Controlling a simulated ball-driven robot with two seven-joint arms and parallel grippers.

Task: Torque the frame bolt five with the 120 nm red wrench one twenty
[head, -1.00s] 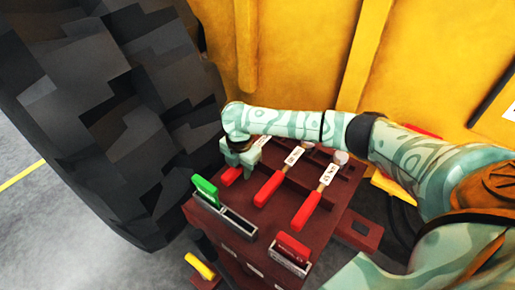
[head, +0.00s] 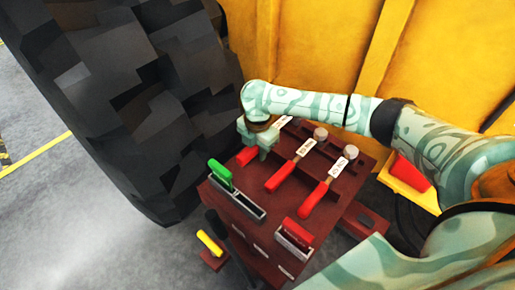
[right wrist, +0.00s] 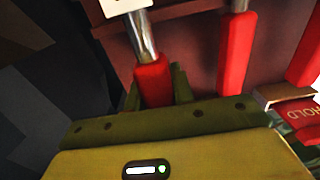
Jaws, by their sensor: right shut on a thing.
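Three red-handled wrenches with white labels lie side by side on a dark red bench. My right gripper (head: 258,142) is shut on the red handle of the leftmost wrench (head: 247,157), which still lies at the bench. In the right wrist view this handle (right wrist: 153,82) sits between the two fingers, with its metal shaft and part of a white label beyond. The middle wrench (head: 280,177) and the right wrench (head: 314,199) lie free. Their labels are too small to read surely. I cannot make out a frame bolt. My left gripper is out of view.
The bench (head: 262,228) also carries a green-handled item (head: 220,173) in a grey slot and a red block (head: 298,232) in a holder. A yellow-handled tool (head: 210,241) is at its near left. A big black tyre (head: 150,110) stands close left; a yellow body (head: 320,45) walls the back.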

